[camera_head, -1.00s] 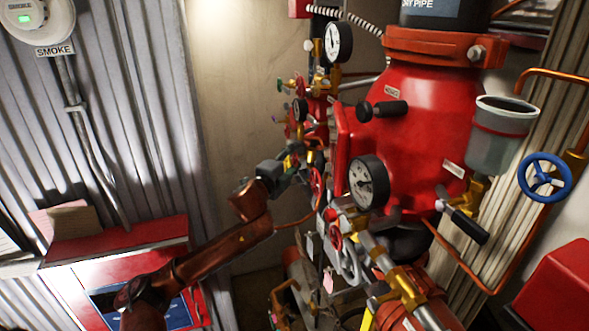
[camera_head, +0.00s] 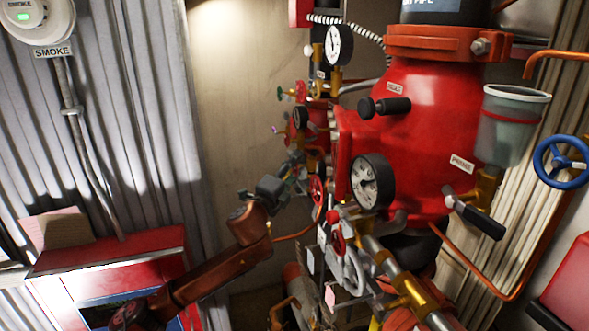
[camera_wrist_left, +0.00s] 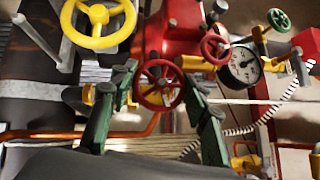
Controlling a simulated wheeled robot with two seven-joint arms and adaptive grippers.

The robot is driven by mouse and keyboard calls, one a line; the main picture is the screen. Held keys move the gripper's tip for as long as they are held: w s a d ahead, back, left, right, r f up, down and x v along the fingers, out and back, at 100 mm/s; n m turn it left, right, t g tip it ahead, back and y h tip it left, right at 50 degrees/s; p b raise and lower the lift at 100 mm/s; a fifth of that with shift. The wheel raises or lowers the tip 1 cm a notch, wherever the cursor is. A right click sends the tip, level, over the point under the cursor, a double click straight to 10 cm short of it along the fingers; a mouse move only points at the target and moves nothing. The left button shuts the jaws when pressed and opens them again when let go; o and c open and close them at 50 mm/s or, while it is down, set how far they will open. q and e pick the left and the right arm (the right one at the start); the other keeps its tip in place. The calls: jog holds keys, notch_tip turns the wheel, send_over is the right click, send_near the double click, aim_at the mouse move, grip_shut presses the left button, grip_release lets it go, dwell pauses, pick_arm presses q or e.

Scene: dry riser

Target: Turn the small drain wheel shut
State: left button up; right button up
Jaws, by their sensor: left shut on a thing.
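The small red wheel (camera_wrist_left: 161,85) with spokes sits between the two fingers of my left gripper (camera_wrist_left: 160,92) in the left wrist view. The green-padded fingers are on either side of its rim, and the gripper is shut on it. In the head view my left gripper (camera_head: 299,176) reaches in from the left, beside what looks like the same red wheel (camera_head: 318,190). Its fingers partly overlap the valves behind, so the contact is hard to see there. My right gripper is not in view.
A large red riser body (camera_head: 425,135) with a pressure gauge (camera_head: 372,183) stands right of the gripper. A blue wheel (camera_head: 560,162) is far right. A yellow wheel (camera_wrist_left: 98,22) and another red wheel (camera_wrist_left: 215,49) are close by. A red cabinet (camera_head: 110,262) stands lower left.

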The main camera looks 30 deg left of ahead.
pick_arm(q)
jog(key=o, duration=0.8)
jog(key=shift+f, duration=0.15)
jog(key=shift+o, duration=0.4)
jog(key=shift+a, duration=0.1)
jog(key=s+f, duration=0.1)
jog(key=s, duration=1.1)
jog(key=shift+d+f, duration=0.35)
jog(key=shift+d, duration=0.05)
